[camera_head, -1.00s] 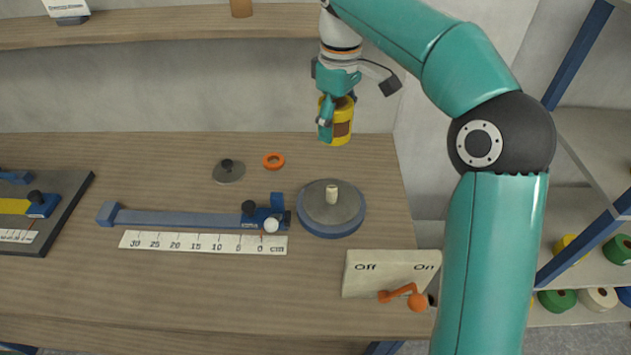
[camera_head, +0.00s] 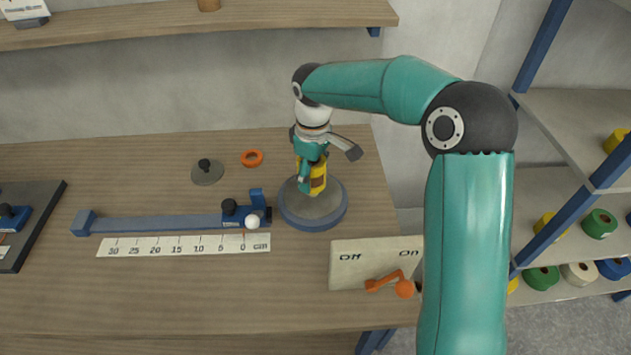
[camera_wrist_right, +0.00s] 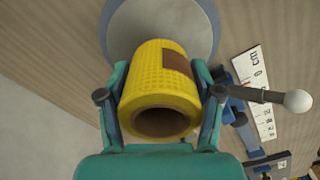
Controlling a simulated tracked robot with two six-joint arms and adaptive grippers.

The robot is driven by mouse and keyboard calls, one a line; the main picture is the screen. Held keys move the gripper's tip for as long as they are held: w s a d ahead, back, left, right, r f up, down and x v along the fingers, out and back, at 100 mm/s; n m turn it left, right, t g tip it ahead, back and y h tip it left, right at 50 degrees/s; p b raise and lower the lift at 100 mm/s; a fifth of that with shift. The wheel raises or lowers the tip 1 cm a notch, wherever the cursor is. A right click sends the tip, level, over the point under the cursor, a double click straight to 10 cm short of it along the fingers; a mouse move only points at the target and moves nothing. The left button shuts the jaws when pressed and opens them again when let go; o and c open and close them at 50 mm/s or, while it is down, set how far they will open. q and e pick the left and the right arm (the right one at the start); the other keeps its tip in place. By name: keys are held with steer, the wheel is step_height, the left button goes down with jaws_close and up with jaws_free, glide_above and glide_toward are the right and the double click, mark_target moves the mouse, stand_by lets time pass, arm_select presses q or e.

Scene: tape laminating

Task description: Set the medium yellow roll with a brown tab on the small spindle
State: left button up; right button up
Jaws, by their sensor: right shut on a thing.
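The yellow roll with a brown tab (camera_head: 318,177) is in my right gripper (camera_head: 311,180), over the spindle's round grey base with a blue rim (camera_head: 313,213). In the right wrist view the yellow roll (camera_wrist_right: 158,85) is clamped between the two fingers of my right gripper (camera_wrist_right: 160,105), with its open core facing the camera and the brown tab at its upper right. The spindle's peg is hidden behind the roll and gripper. I cannot tell whether the roll touches the peg or hangs above it. My left gripper is not in view.
Left of the base is a blue slide rail (camera_head: 160,223) with a white knob, above a ruler (camera_head: 183,245). An orange ring (camera_head: 252,158) and a grey disc (camera_head: 207,172) lie behind. An Off/On panel (camera_head: 375,262) with an orange lever is in front. Shelves of rolls stand right.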

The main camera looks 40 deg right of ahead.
mark_target(313, 183)
step_height(313, 183, down, 3)
steer(key=shift+f, duration=0.15)
steer(key=o, duration=1.2)
steer(key=shift+o, duration=0.2)
step_height(313, 183, up, 12)
